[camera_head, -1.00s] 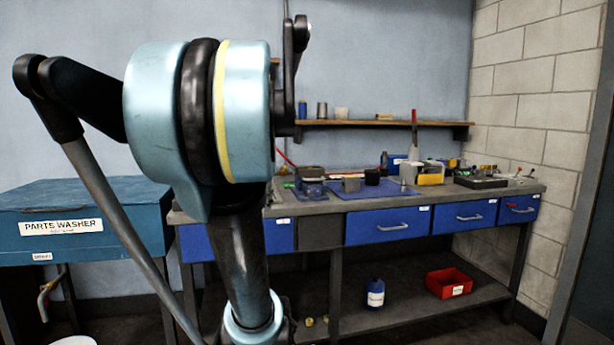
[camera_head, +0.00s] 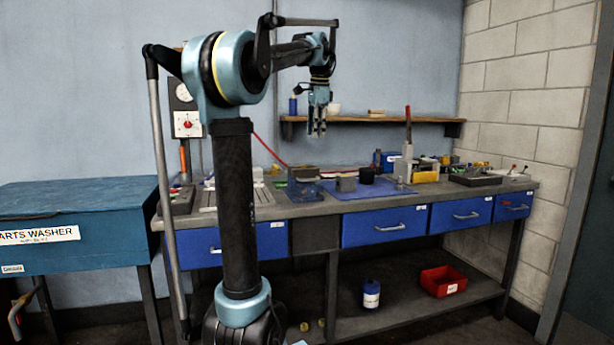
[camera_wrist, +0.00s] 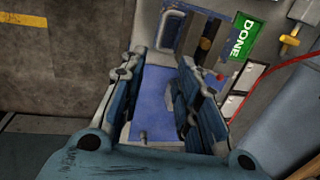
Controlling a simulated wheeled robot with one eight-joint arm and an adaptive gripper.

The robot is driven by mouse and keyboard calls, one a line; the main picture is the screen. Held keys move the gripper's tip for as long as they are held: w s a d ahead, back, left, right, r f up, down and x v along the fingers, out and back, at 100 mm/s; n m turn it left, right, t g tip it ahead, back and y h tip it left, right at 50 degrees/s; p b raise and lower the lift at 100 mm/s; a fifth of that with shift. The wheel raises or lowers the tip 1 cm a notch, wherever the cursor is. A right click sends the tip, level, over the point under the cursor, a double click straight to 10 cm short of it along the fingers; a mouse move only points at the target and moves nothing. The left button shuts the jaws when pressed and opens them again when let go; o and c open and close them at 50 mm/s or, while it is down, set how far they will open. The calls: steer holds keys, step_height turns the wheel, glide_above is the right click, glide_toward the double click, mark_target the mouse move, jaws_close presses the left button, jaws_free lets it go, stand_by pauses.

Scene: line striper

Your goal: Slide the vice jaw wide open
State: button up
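The vice (camera_head: 304,175) is a small blue-grey body on the workbench near its front edge, left of the blue mat (camera_head: 370,187). In the wrist view, what looks like the vice (camera_wrist: 182,30) is at the top, beyond my fingertips, with a dark gap and a brownish part in it. How far its jaw stands open is not clear. My gripper (camera_head: 317,132) hangs fingers down above the bench, apart from the vice. In the wrist view my gripper (camera_wrist: 154,72) has its two fingers spread, with nothing held between them.
A grey block (camera_head: 346,184) and a black cup (camera_head: 367,175) stand right of the vice. A green DONE label (camera_wrist: 241,37) and a red cable (camera_wrist: 236,103) lie nearby. A wall shelf (camera_head: 375,120) runs behind my gripper. A blue parts washer (camera_head: 75,215) stands left.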

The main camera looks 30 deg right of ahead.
mark_target(311, 180)
steer(key=w+f, duration=0.1)
steer(key=f, duration=0.4)
steer(key=w+f, duration=0.1)
steer(key=f, duration=0.5)
steer(key=w+f, duration=0.1)
steer(key=f, duration=0.5)
steer(key=shift+w, duration=0.2)
jaws_close()
